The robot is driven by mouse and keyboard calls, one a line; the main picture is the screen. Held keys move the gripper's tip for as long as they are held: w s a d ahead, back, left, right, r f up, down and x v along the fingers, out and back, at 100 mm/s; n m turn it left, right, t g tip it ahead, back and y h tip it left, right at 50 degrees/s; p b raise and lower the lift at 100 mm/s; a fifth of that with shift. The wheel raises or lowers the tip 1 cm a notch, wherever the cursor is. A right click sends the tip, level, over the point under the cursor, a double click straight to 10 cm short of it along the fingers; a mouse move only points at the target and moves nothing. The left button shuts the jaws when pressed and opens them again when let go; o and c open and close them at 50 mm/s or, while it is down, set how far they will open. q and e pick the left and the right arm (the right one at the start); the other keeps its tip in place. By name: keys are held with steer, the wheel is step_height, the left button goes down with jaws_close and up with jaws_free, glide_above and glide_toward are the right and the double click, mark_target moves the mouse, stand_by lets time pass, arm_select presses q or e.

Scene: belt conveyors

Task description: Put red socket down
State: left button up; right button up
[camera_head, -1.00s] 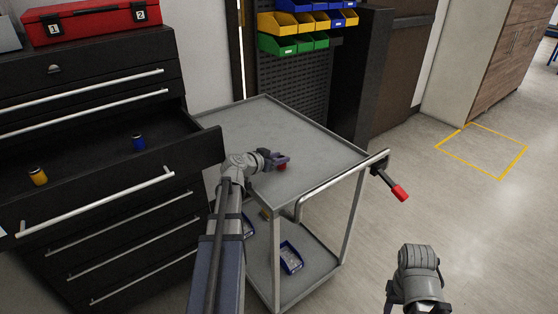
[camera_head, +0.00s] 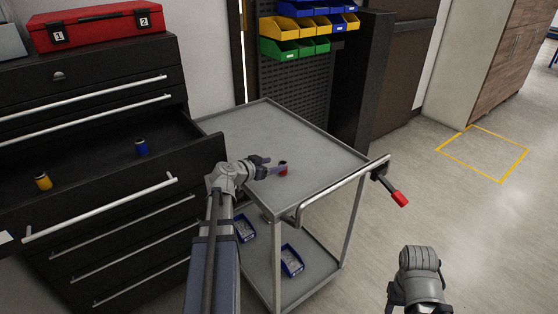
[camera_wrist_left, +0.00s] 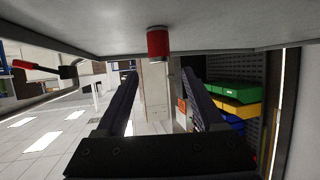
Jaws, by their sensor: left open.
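The red socket (camera_head: 283,168) stands on the top of the grey cart (camera_head: 235,125). It also shows in the left wrist view (camera_wrist_left: 158,42), where the picture is upside down and the socket meets the cart surface. My left gripper (camera_head: 272,170) is just left of the socket in the head view. In the left wrist view its two fingers (camera_wrist_left: 160,78) are spread apart, with the socket beyond their tips and nothing between them. My right arm shows at the lower right of the head view, but its fingertips are out of the picture.
An open black drawer (camera_head: 100,215) left of the cart holds a yellow socket (camera_head: 43,181) and a blue socket (camera_head: 141,147). The cart has a handle (camera_head: 340,187) at its right side. Blue bins (camera_head: 291,260) sit on its lower shelf. Most of the cart top is clear.

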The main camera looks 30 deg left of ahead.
arm_select(q)
steer(key=p+v, duration=0.2)
steer(key=v, duration=0.5)
steer(key=shift+s, duration=0.15)
